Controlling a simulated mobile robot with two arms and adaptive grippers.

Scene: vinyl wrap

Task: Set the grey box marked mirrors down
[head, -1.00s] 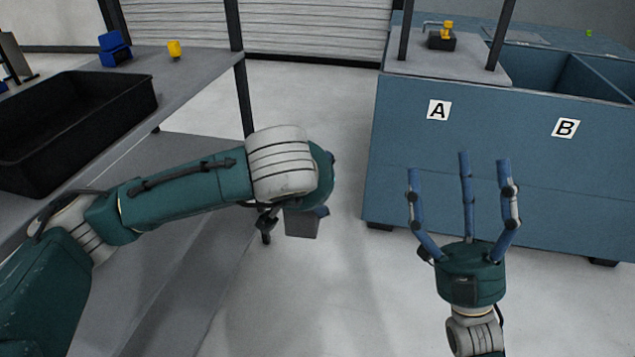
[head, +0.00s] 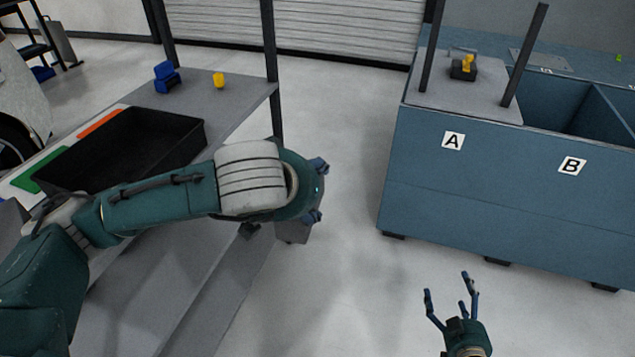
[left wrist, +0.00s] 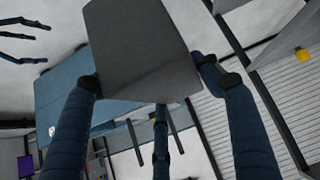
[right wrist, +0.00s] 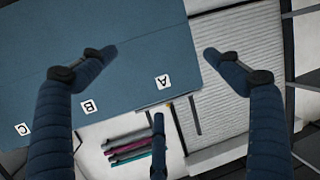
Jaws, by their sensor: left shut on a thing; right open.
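The grey box (left wrist: 140,45) is held between the fingers of my left gripper (left wrist: 150,85), which is shut on it. In the head view the grey box (head: 294,231) shows partly below my left gripper (head: 312,195), hanging in the air beside the grey table. No marking on the box can be read. My right gripper (head: 458,302) is open and empty over the floor, in front of the blue bin unit. In the right wrist view its fingers (right wrist: 155,75) are spread with nothing between them.
A black tray (head: 190,130) sits on the grey table (head: 235,95) at left, with a blue object (head: 166,78) and a yellow object (head: 218,80) behind it. The blue bin unit (head: 480,200), labelled A and B, stands at right. Clear floor lies between them.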

